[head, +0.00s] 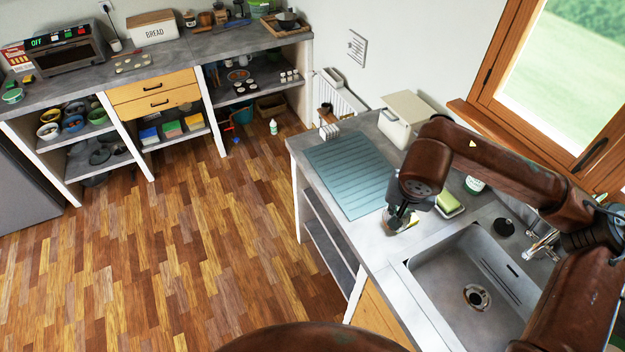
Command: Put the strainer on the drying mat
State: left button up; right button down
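The drying mat (349,172) is a flat, ribbed teal sheet on the grey counter left of the sink, and its visible surface is empty. A round metal piece (477,297) lies at the bottom of the sink; I cannot tell whether it is the strainer or only the drain. My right gripper (399,219) points down over the counter between the mat's right edge and the sink. A small yellowish, partly clear item (411,221) shows at its fingertips, largely hidden. I cannot tell whether the fingers are closed on it. My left gripper is out of view.
The sink (440,277) has a tap (541,240) on its right. A green-and-yellow sponge (448,202) lies on a dish behind the gripper.

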aim_at(357, 169)
jog(key=u, duration=1.1)
jog(key=i, duration=1.55)
jog(key=z, duration=1.15)
jog(key=i, duration=0.95)
jog(key=z, duration=1)
